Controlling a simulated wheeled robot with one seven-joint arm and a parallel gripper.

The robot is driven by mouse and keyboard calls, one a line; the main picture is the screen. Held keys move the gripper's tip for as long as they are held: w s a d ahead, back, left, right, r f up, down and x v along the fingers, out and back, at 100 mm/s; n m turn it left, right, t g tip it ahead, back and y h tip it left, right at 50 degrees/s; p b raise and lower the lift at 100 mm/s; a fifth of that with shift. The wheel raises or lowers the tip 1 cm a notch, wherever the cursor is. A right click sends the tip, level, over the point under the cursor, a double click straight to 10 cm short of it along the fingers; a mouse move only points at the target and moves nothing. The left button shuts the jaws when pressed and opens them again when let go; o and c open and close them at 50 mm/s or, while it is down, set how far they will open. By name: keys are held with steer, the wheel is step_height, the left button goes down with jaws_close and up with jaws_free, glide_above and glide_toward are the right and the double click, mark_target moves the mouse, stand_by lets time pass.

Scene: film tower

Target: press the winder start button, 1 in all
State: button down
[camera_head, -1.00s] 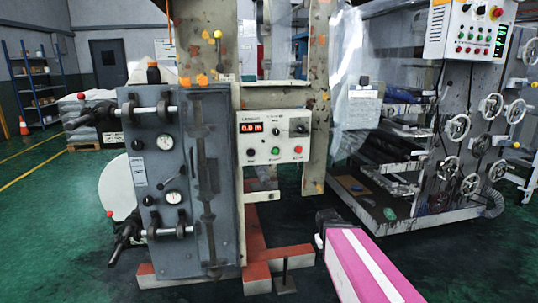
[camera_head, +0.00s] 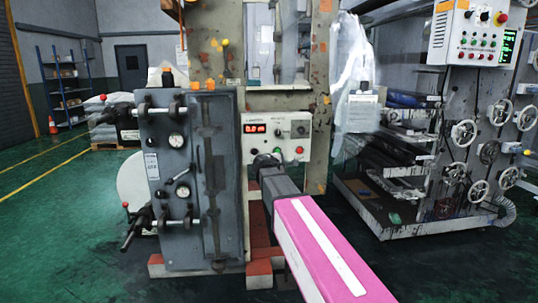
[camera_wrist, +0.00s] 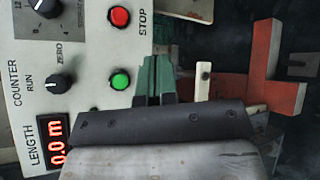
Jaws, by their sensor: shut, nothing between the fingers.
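The winder's control panel (camera_head: 292,130) has a red lit length display, knobs and buttons. My gripper (camera_wrist: 153,62) is shut and empty. Its greenish fingers show just right of the green button in that view, and I cannot tell how far they are from the panel face. In the head view my gripper (camera_head: 264,159) is in front of the panel's lower edge, and the green button is not clearly visible there.
A grey cabinet (camera_head: 222,230) with gauges and protruding clamp handles stands close left of my arm. Orange-red base beams (camera_head: 262,267) lie low under the panel. A machine with several handwheels (camera_head: 464,132) stands at the right. Open green floor lies at the left.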

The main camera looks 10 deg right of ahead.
mark_target(277, 151)
steer(key=shift+w+a+r+n+t, duration=0.2)
steer(key=shift+a+r+n, duration=0.05)
steer(key=shift+a+r, duration=0.25)
steer(key=shift+w+a+r+n+t, duration=0.25)
steer(key=shift+a+r, duration=0.15)
steer(key=shift+r, duration=0.2)
steer(key=w, duration=0.8)
steer(key=shift+w, duration=0.35)
steer(key=shift+w, duration=0.1)
stand_by(1.3)
steer(key=shift+w, duration=0.3)
